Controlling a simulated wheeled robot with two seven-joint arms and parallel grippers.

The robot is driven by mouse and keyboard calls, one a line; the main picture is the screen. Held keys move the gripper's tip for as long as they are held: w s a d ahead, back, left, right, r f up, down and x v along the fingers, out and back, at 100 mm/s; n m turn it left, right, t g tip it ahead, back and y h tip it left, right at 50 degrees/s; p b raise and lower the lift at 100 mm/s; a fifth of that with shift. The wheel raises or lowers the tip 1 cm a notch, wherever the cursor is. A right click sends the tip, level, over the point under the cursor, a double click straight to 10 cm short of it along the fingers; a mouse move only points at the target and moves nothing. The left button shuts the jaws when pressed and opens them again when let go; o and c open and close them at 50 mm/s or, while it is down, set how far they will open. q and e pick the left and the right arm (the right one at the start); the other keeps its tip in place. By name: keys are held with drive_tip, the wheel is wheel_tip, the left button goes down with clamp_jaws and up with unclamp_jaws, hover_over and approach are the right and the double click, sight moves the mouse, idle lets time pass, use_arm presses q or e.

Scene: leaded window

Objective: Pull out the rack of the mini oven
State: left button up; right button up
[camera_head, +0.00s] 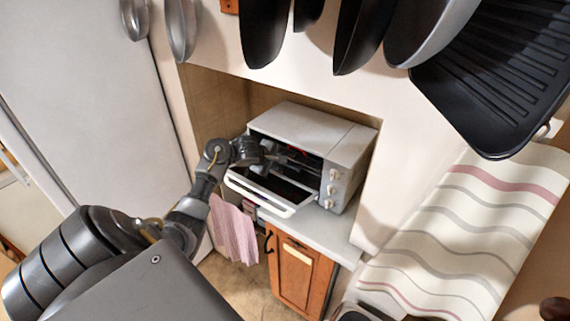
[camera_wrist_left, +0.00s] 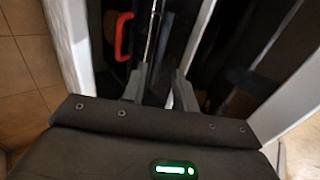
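The mini oven (camera_head: 340,142) is a white box in a wall niche, with its door (camera_head: 262,196) folded down and open. The rack (camera_head: 290,160) shows as thin metal bars inside the dark cavity, partly hidden. My left gripper (camera_head: 273,156) reaches in at the left part of the oven's opening. In the left wrist view, its two grey fingers (camera_wrist_left: 158,88) stand apart, with the rack's thin rods (camera_wrist_left: 152,38) just beyond and between them. I cannot tell whether they touch the rack. My right gripper is not in view.
The oven stands on a white counter (camera_head: 330,228) above a wooden cabinet (camera_head: 297,275). A pink towel (camera_head: 234,231) hangs below the door. A red curved part (camera_wrist_left: 123,36) shows inside the oven. Several dark pans (camera_head: 362,32) hang above and in front.

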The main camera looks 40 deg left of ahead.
sight(286, 165)
use_arm(q)
drive_tip(key=x, duration=0.6)
drive_tip(key=shift+s+b, duration=0.15)
drive_tip(key=shift+b, duration=0.2)
drive_tip(key=shift+b+x, duration=0.9)
drive_tip(key=shift+x, duration=0.7)
drive_tip(key=shift+f, duration=0.1)
drive_tip(key=c, duration=0.6)
clamp_jaws()
drive_tip(key=shift+d, duration=0.1)
